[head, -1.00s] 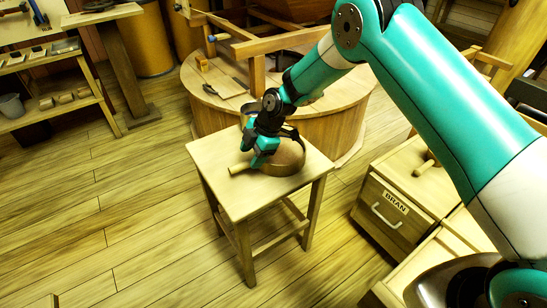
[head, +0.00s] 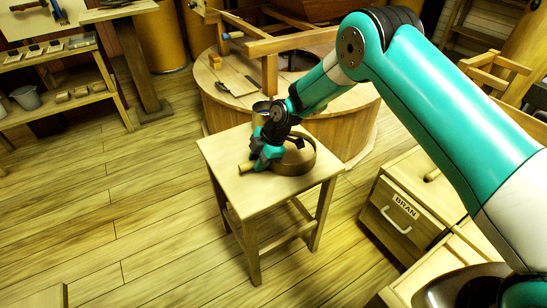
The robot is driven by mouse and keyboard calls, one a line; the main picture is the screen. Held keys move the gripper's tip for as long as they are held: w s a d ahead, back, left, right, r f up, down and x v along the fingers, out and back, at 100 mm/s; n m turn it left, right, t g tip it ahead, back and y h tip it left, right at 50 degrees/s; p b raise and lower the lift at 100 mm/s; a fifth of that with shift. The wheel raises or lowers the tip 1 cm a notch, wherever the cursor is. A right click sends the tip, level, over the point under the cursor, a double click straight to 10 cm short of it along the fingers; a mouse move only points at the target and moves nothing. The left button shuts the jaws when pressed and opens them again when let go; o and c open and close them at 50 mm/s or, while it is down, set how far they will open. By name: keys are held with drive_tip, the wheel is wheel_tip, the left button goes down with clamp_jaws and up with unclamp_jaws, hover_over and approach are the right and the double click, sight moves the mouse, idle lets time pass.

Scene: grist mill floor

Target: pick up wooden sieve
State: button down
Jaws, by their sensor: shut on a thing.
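The wooden sieve (head: 299,166) shows in the head view as a round brown hoop at the top of a small pale wooden stool (head: 252,199). My gripper (head: 262,160) is at the sieve's left side and shut on it. The jaws partly hide the sieve's near left part. A short pale wooden stub (head: 247,167) sticks out to the left of the jaws; it looks like the end of the sieve's handle. I cannot tell whether the sieve touches the stool top.
A large round wooden millstone casing (head: 335,130) stands close behind the stool. A drawer unit marked BRAN (head: 405,206) is at the right. A shelf with a grey bucket (head: 26,97) is at the far left. The plank floor left of the stool is clear.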

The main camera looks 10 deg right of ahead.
drive_tip(key=shift+r, duration=0.2)
wheel_tip(320, 180, up, 20)
drive_tip(key=p, duration=0.1)
drive_tip(key=shift+f+p, duration=0.15)
drive_tip(key=shift+p, duration=0.15)
